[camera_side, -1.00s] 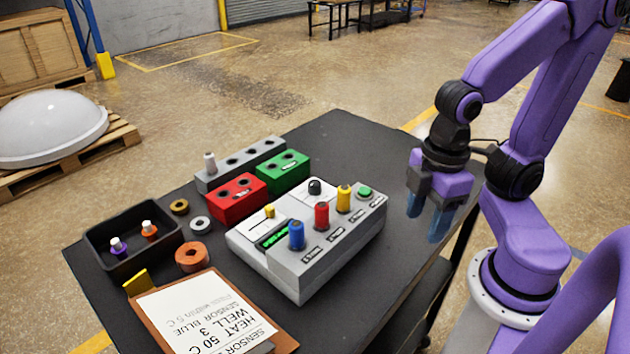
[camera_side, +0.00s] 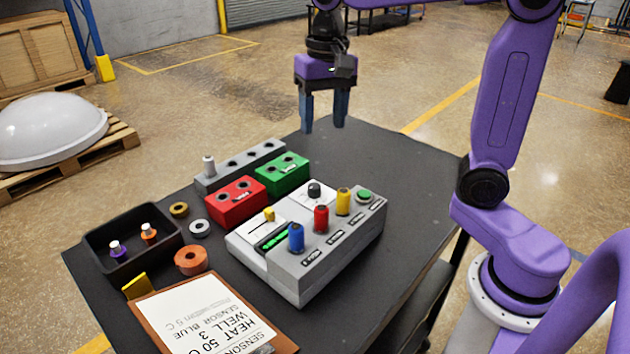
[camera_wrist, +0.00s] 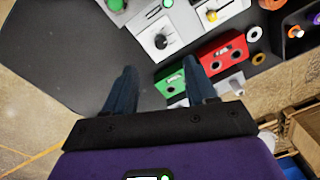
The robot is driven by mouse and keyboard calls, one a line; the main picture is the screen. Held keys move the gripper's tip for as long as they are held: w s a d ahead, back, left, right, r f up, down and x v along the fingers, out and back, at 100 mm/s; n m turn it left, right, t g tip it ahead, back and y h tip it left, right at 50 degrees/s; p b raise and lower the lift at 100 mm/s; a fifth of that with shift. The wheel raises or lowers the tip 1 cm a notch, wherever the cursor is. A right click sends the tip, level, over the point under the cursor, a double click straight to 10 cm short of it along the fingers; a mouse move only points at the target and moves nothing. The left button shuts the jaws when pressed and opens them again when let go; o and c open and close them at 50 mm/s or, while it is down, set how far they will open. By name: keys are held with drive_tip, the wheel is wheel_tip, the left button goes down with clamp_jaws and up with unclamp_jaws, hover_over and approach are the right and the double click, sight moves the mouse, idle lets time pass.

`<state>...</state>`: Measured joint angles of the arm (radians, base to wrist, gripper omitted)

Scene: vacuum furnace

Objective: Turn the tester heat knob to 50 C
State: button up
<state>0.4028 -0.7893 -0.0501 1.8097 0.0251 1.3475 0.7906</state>
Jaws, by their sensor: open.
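The grey tester (camera_side: 305,272) sits on the dark table, with a green-lit display (camera_side: 272,238) whose reading I cannot make out. A black knob (camera_side: 314,189) stands on a white plate at its back; I take it for the heat knob. It also shows in the wrist view (camera_wrist: 160,41), where its exact setting is too small to read. My gripper (camera_side: 325,112) is open and empty, pointing down, high above the table's back part and apart from the knob. In the wrist view my gripper's fingers (camera_wrist: 160,88) are spread, with the knob beyond them.
Blue (camera_side: 296,237), red (camera_side: 321,218) and yellow (camera_side: 343,201) posts and a green button (camera_side: 365,195) stand on the tester. Red (camera_side: 236,202) and green (camera_side: 282,174) blocks lie behind it. A black tray (camera_side: 98,238) and a clipboard (camera_side: 205,320) reading "HEAT 50 C" are left and front.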

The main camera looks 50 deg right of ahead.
sight(315, 186)
drive_tip(key=f, duration=0.5)
drive_tip(key=w+f+m, duration=0.1)
drive_tip(key=f, duration=0.4)
drive_tip(key=w+f+m, duration=0.1)
drive_tip(key=f, duration=0.5)
drive_tip(key=shift+w+d, duration=0.25)
drive_tip(key=shift+d, duration=0.05)
clamp_jaws()
